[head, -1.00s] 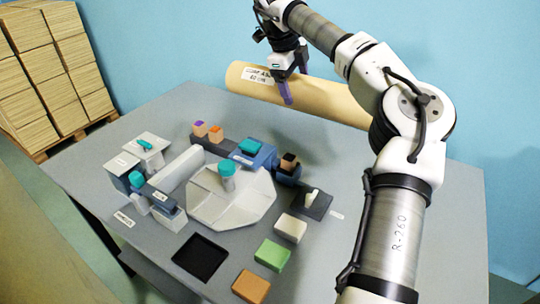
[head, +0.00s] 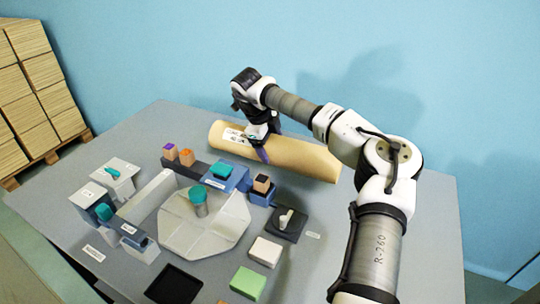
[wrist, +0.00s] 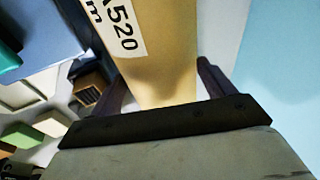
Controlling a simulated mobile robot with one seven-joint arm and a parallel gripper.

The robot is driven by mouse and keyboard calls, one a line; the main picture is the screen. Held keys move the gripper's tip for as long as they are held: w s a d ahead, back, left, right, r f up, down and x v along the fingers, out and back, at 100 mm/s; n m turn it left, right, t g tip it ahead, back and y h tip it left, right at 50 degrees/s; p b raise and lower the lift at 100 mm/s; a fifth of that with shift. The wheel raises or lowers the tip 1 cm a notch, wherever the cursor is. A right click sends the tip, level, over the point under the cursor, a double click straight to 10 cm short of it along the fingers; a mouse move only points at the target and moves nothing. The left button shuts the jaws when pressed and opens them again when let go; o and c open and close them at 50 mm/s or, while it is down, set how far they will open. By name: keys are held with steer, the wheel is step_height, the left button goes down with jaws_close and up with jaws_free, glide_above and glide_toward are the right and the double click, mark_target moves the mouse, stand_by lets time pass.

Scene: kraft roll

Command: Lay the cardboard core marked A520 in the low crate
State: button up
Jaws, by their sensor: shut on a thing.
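The cardboard core (head: 300,157) is a long tan tube, lying roughly level along the back of the table. A white label shows near its left end; in the wrist view the core (wrist: 165,72) carries the readable end "520". My gripper (head: 261,148) comes from above and is shut around the core near the label, one purple finger visible on the near side. In the wrist view the fingers stand on both sides of the tube. I cannot tell whether the core touches the table. I cannot make out a low crate for certain.
On the grey table (head: 385,245) stand a pale octagonal tray (head: 180,240) with a teal-topped cylinder, a blue block (head: 228,177), a black tray (head: 174,284) and a green block (head: 248,282). Stacked cardboard (head: 40,85) stands at the left.

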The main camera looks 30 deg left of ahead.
steer(key=shift+f+p, duration=0.5)
steer(key=shift+f, duration=2.25)
steer(key=o, duration=1.4)
steer(key=shift+f, duration=0.1)
